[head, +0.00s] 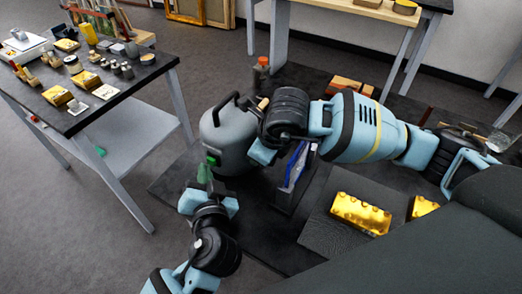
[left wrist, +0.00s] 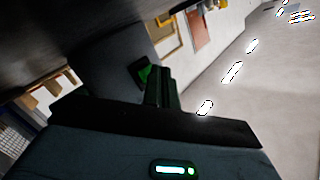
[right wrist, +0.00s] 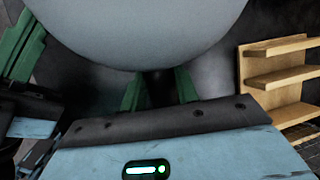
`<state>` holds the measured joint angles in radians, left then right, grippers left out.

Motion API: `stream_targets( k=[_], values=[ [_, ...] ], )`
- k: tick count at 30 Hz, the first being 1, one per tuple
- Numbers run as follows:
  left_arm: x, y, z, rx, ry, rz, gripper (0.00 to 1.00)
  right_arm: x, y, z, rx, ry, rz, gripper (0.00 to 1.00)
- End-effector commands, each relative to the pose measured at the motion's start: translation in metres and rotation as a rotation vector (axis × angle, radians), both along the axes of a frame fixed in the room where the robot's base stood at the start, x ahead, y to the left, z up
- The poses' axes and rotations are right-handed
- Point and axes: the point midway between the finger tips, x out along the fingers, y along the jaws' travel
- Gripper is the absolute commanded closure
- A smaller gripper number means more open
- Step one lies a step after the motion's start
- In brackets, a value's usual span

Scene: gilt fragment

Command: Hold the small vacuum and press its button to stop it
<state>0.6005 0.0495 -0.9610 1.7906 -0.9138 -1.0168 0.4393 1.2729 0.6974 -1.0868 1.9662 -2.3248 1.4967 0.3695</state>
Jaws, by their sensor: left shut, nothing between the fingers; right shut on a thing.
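The small vacuum (head: 232,152) is a rounded grey canister with a black handle (head: 217,108) on top, above the dark mat. A green button (head: 212,160) in a dark housing is on its left side; the left wrist view shows this button (left wrist: 147,73) too. My left gripper (head: 205,172) is shut and empty, its green fingertips just below the button in the head view; I cannot tell if they touch it. My right gripper (right wrist: 158,80) is shut on a dark part of the vacuum, under the grey rounded body. Its fingers are hidden in the head view.
A table (head: 148,77) with many small items stands at left. Gold blocks (head: 361,213) lie on a dark pad at right. A blue-edged upright holder (head: 296,165) stands close to my right arm. A bench with an orange-topped bottle (head: 263,66) nearby is behind.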

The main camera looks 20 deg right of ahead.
Motion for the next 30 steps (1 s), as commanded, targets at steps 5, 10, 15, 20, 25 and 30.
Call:
stream_targets(
  k=[5, 10, 15, 20, 25, 30],
  values=[
    [-0.001, 0.002, 0.000, 0.000, 0.001, 0.001, 1.00, 0.000, 0.001, 0.001, 0.003, -0.002, 0.001, 1.00],
    [-0.009, 0.013, -0.001, 0.000, 0.002, 0.003, 1.00, 0.001, 0.001, 0.001, 0.003, -0.003, 0.000, 1.00],
    [-0.019, 0.024, -0.001, 0.001, 0.002, 0.002, 1.00, 0.001, 0.000, 0.001, 0.002, -0.004, -0.001, 1.00],
    [-0.027, 0.035, -0.001, -0.001, 0.002, 0.001, 1.00, 0.001, 0.000, 0.001, 0.002, -0.004, -0.001, 1.00],
    [-0.035, 0.044, -0.001, 0.000, 0.002, 0.001, 1.00, 0.001, 0.000, 0.001, 0.002, -0.004, -0.002, 1.00],
    [-0.037, 0.048, 0.000, 0.001, 0.001, 0.002, 1.00, 0.001, 0.000, 0.001, 0.001, -0.003, -0.002, 1.00]
  ],
)
